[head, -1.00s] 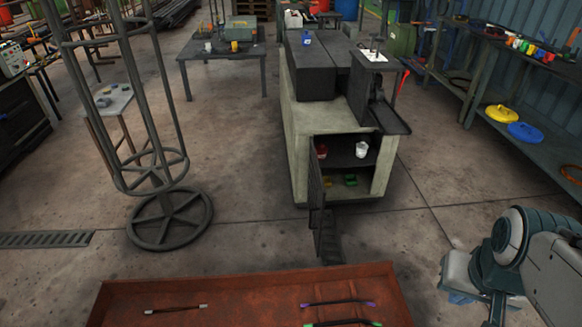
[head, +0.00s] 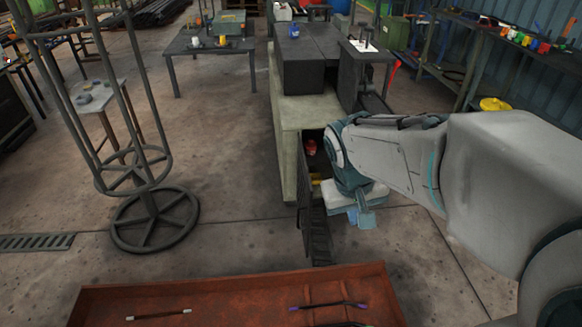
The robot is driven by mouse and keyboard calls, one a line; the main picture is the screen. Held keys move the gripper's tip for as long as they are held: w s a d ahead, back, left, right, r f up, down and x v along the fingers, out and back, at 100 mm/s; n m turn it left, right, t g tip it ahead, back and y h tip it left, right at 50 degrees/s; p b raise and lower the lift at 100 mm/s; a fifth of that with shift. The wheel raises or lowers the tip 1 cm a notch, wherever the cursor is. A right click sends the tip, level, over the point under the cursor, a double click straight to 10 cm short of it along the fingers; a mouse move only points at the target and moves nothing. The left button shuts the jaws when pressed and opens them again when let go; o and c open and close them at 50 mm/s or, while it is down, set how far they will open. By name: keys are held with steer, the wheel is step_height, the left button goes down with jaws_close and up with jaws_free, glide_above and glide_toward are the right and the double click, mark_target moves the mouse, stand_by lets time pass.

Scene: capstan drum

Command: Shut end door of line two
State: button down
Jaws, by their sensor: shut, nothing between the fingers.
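The machine with a pale body (head: 289,165) and dark top stands at the centre. Its end door (head: 304,200) is a dark panel hinged at the left of the end opening. The door stands open, swung out toward me. Inside the opening a red item (head: 311,147) and a yellow item (head: 316,178) show. My arm hides the right part of the opening. My gripper (head: 365,219) is shut and empty, in front of the opening and to the right of the door, apart from it.
A rust-red tray (head: 240,297) with thin rods lies in front. Open floor lies between the frame and the machine. A workbench (head: 210,46) stands behind.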

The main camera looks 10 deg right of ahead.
steer(key=w+f+n+t+h+b, duration=0.1)
steer(key=w+f+h+b, duration=0.4)
steer(key=w+f, duration=0.6)
steer(key=w+f+n+t+h+b, duration=0.1)
steer(key=w+f+n+h+b, duration=0.15)
steer(key=w+f+b, duration=0.8)
steer(key=w+a+f+n+t+h+b, duration=0.3)
steer(key=w+a+f+n+t+b, duration=0.45)
steer(key=w+a+f, duration=0.85)
steer(key=w+d+f+m+t+b, duration=0.1)
steer(key=w+d+m+b, duration=0.1)
steer(key=w+d, duration=0.7)
steer(key=shift+d+t, duration=0.35)
steer(key=shift+d, duration=1.5)
steer(key=shift+w+f, duration=0.1)
steer(key=shift+f, duration=0.05)
